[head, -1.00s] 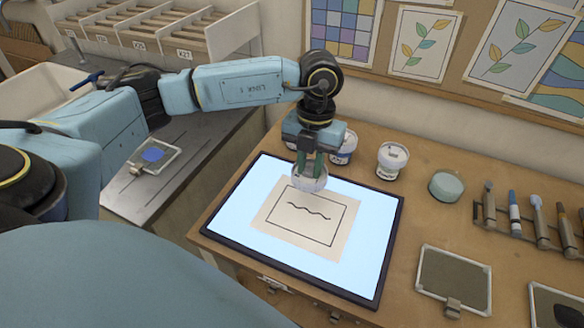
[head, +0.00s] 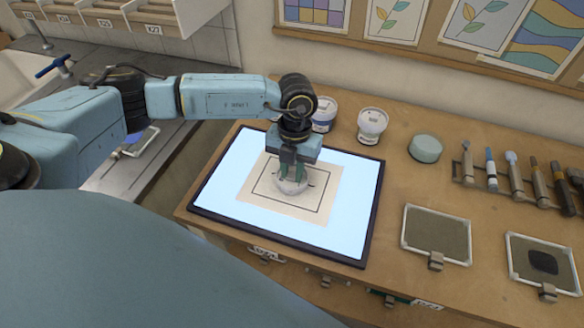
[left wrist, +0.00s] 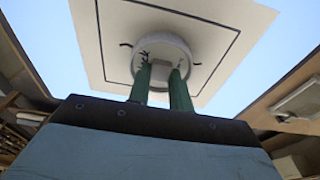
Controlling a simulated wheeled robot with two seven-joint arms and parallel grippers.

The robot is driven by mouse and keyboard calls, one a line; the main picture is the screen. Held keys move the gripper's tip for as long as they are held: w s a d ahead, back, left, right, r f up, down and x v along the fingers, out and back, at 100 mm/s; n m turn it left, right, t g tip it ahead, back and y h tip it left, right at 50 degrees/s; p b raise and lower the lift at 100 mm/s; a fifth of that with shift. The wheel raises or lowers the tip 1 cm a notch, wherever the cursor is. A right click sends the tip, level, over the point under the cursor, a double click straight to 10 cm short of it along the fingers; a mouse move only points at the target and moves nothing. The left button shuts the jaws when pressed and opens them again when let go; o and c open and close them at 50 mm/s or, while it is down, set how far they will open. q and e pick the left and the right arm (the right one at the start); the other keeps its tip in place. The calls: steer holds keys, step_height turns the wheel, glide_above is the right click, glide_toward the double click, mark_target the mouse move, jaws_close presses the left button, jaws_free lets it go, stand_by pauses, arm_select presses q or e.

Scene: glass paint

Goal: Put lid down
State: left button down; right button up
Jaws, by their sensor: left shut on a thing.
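My left gripper (head: 291,177) points down over the light panel (head: 222,185), its green fingers shut on a round white lid (head: 289,187). In the left wrist view the fingers (left wrist: 160,82) pinch the small knob on the lid (left wrist: 176,45). The lid is over the middle of the paper sheet (head: 315,210) and covers most of its wavy line. I cannot tell whether it touches the sheet. My right gripper is not in view.
A jar with a blue label (head: 324,115), a white jar (head: 372,124) and a round green pot (head: 425,148) stand behind the panel. Several brushes and tools (head: 515,175) rest in a rack at right. Two framed trays (head: 436,235) lie at the front right.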

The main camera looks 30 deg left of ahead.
arm_select(q)
steer(key=c, duration=1.7)
jaws_free()
steer(key=shift+f, duration=0.15)
steer(key=o, duration=0.4)
steer(key=shift+r, duration=0.35)
steer(key=r, duration=0.4)
steer(key=w+r, duration=0.1)
steer(key=r, duration=0.6)
steer(key=shift+w+a+r, duration=0.15)
steer(key=shift+w+r, duration=0.1)
steer(key=shift+r, duration=0.05)
